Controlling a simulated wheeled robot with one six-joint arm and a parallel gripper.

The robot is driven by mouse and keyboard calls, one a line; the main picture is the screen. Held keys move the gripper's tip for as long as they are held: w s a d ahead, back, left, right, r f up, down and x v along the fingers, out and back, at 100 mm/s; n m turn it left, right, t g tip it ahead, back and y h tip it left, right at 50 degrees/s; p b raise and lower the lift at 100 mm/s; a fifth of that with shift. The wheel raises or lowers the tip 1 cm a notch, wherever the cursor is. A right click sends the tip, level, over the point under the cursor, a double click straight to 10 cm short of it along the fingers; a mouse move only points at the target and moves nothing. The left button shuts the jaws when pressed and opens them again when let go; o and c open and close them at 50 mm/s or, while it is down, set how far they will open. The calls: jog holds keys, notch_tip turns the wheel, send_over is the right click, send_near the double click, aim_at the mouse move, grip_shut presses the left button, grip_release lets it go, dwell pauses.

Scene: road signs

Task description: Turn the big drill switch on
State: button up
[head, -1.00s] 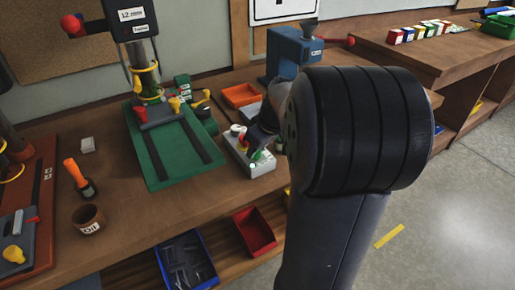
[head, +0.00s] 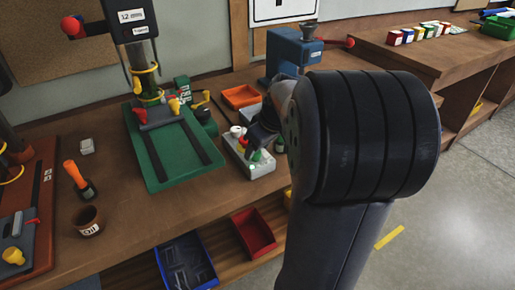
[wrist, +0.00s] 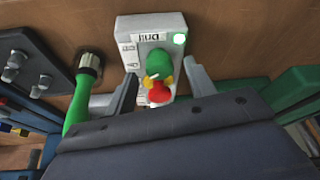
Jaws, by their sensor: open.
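A pale switch box (head: 262,170) with coloured knobs sits on the wooden bench, right of the green drill base. In the wrist view the box (wrist: 130,27) has a printed label, a green knob (wrist: 159,63), a red part (wrist: 159,92) below it with yellow at the sides, and a lit green lamp (wrist: 180,39). The big drill press (head: 135,22) carries a 12 mm label.
The green drill base (head: 165,165) lies left of the box. An orange tray (head: 241,97) and a blue machine (head: 290,55) stand behind. A brown cup (head: 88,221) and an orange-handled tool (head: 75,174) are at left. Red (head: 255,232) and blue (head: 186,262) bins sit below the bench front.

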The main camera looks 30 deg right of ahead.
jog(key=v, duration=0.9)
jog(key=shift+s+r, duration=0.2)
jog(key=shift+r, duration=0.15)
jog(key=shift+f, duration=0.1)
jog(key=x, duration=1)
jog(key=shift+w+f, duration=0.2)
jog(key=shift+f, duration=0.15)
jog(key=shift+r, duration=0.15)
